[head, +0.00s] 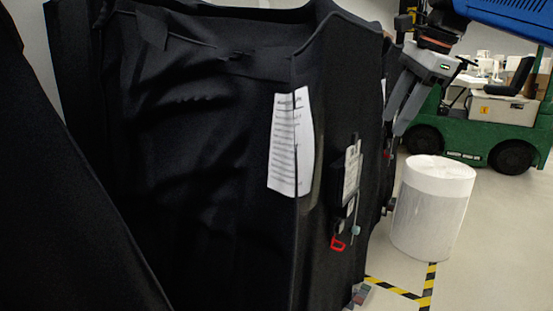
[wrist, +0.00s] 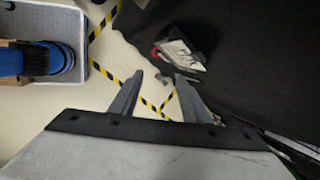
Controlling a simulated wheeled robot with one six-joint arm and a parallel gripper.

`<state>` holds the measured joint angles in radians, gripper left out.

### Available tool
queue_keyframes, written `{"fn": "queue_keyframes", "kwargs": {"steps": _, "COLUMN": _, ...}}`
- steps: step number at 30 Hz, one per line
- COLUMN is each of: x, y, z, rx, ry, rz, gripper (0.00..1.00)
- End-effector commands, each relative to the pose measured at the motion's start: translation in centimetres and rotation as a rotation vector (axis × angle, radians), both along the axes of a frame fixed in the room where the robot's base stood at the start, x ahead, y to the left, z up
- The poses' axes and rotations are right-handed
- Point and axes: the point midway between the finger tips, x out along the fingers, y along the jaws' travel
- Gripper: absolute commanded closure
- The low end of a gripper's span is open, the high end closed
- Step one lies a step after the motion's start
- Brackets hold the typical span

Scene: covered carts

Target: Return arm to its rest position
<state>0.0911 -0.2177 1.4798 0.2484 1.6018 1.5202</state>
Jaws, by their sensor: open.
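My gripper (head: 402,98) is at the upper right of the head view, its fingers pointing down beside the right side of a black-covered cart (head: 215,150). In the wrist view my gripper (wrist: 158,84) shows two grey fingers spread apart with nothing between them. Striped floor tape shows beyond the gap. The cart's black cover (wrist: 265,60) fills the right of the wrist view. My arm comes in from the top right corner of the head view.
A white cylindrical bin (head: 432,210) stands on the floor at right. A green vehicle (head: 480,125) is behind it. A printed sheet (head: 291,145) and a tag holder (head: 350,178) hang on the cart. Another black cover (head: 60,200) is at left. Yellow-black tape (head: 395,288) marks open floor.

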Motion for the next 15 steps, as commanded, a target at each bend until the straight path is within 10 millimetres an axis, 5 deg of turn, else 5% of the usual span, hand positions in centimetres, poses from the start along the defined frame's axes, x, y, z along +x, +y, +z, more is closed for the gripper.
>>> {"fn": "queue_keyframes", "kwargs": {"steps": 15, "x": -13.1, "y": -0.9, "z": -20.1, "rx": -0.420, "ry": -0.200, "rz": 0.819, "gripper": 0.57}}
